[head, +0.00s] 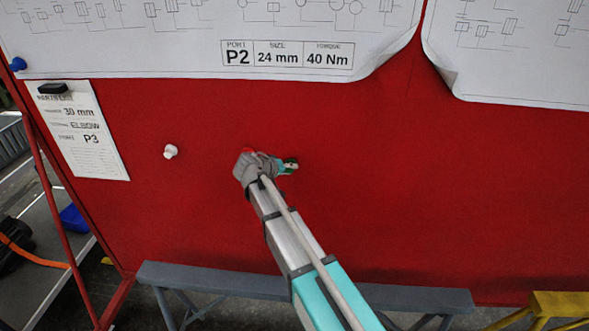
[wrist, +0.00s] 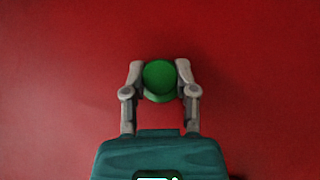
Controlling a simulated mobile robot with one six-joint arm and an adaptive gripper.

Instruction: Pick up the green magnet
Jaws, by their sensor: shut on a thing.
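The green magnet (wrist: 160,76) is a round green piece between my two fingers in the wrist view. My gripper (wrist: 160,80) is shut on it, with one finger against each side. The red panel (wrist: 60,90) lies behind the magnet. I cannot tell whether the magnet still touches the panel. My arm hides most of the magnet there.
A white magnet (head: 170,152) sits on the panel to the left. A white card (head: 95,150) hangs at the far left under a black magnet (head: 53,88). Large drawing sheets (head: 150,55) cover the top, with curled lower corners. A grey bench (head: 215,278) stands below. The panel's right side is bare.

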